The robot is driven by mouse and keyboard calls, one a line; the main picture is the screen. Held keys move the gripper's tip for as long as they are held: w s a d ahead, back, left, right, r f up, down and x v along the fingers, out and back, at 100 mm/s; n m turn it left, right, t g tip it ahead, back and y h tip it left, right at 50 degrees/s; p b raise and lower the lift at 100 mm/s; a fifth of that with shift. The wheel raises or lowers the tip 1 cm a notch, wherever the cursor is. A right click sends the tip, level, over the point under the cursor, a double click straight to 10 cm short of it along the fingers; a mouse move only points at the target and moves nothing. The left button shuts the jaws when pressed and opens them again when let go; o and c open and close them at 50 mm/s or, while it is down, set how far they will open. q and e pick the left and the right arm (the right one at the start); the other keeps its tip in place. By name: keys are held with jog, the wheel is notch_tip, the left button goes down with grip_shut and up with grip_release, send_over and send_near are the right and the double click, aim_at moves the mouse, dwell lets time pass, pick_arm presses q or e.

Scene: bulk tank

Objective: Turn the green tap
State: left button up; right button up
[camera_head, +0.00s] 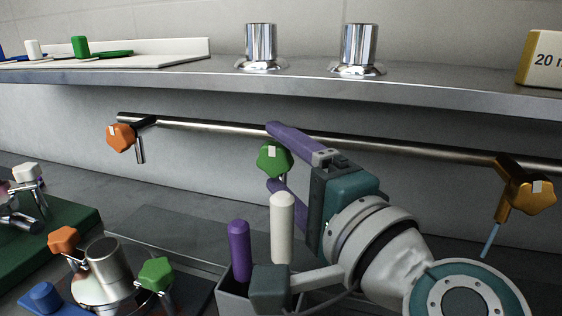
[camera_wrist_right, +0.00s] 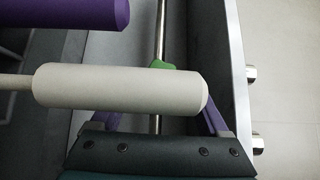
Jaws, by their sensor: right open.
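A green tap (camera_head: 274,159) with a star-shaped knob and a small white mark hangs on the metal pipe below the shelf. My right gripper (camera_head: 276,156) is open. In the head view, one purple finger is above the knob and the other below it. I cannot tell whether either finger touches it. In the right wrist view only a bit of the green tap (camera_wrist_right: 161,65) shows between the fingers, past a white cylinder (camera_wrist_right: 120,87) that hides much of the view. A second green knob (camera_head: 155,273) sits on a metal fitting at lower left. My left gripper is not in view.
An orange tap (camera_head: 121,137) and an amber tap (camera_head: 523,190) are on the same pipe (camera_head: 210,127). A purple cylinder (camera_head: 239,250) and the white one (camera_head: 282,226) stand in a grey box close below my right gripper. The steel shelf (camera_head: 310,86) overhangs the pipe.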

jog(key=v, duration=1)
